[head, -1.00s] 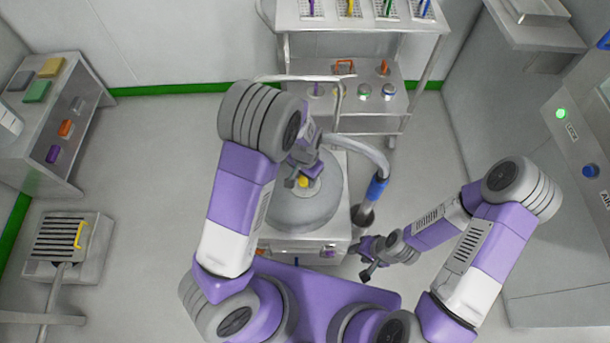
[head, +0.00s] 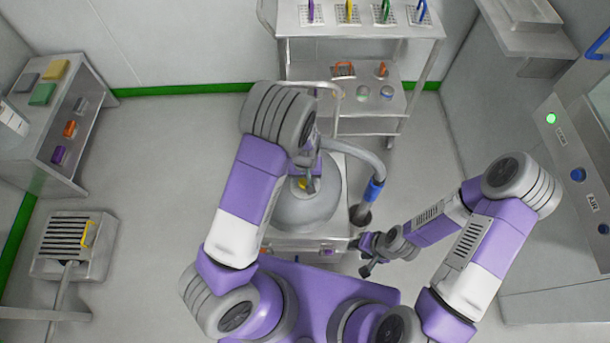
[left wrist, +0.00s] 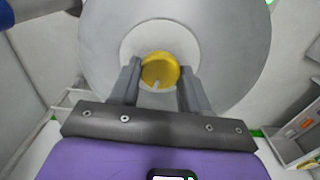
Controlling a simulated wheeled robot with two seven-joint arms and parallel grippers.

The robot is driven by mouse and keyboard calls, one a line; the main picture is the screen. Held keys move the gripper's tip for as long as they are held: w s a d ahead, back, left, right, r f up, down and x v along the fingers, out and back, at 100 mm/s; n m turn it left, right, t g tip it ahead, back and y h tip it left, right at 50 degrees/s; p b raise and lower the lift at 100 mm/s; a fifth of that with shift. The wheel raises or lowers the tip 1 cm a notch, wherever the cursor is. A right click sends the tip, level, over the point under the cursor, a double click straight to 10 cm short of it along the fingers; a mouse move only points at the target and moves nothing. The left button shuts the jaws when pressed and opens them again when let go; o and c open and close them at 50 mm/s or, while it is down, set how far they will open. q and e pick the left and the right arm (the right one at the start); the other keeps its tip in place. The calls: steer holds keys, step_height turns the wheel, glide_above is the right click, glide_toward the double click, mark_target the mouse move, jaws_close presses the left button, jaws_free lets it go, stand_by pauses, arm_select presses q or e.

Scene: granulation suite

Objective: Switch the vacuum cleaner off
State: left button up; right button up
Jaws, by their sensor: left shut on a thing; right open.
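The vacuum cleaner (head: 318,212) is a round grey drum top on a boxy steel base, in front of me. A round yellow knob (left wrist: 160,68) sits in a pale disc at the middle of its top, with a pale mark at the knob's near edge. My left gripper (left wrist: 160,84) is shut on the knob from above, one finger on each side. In the head view my left arm hides most of the knob. My right gripper (head: 369,254) is open and empty, low beside the front right of the vacuum cleaner.
A grey hose with a blue cuff (head: 374,190) curves down right of the vacuum cleaner. A steel cart (head: 360,47) stands behind it. A bench (head: 40,140) is at the left, a panel with a lit green button (head: 551,118) at the right. Open floor lies on both sides.

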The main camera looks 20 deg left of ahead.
mark_target(305, 181)
arm_select(q)
steer(key=n+p, duration=0.3)
steer(key=n, duration=0.2)
steer(key=shift+r+n, duration=0.1)
steer(key=shift+n, duration=0.2)
steer(key=n+p, duration=0.2)
steer(key=n, duration=0.2)
steer(key=shift+n, duration=0.7)
steer(key=o, duration=1.1)
steer(key=shift+c, duration=0.2)
steer(key=shift+p, duration=0.3)
step_height(305, 181, up, 7)
steer(key=shift+r+p, duration=0.2)
steer(key=shift+p, duration=0.9)
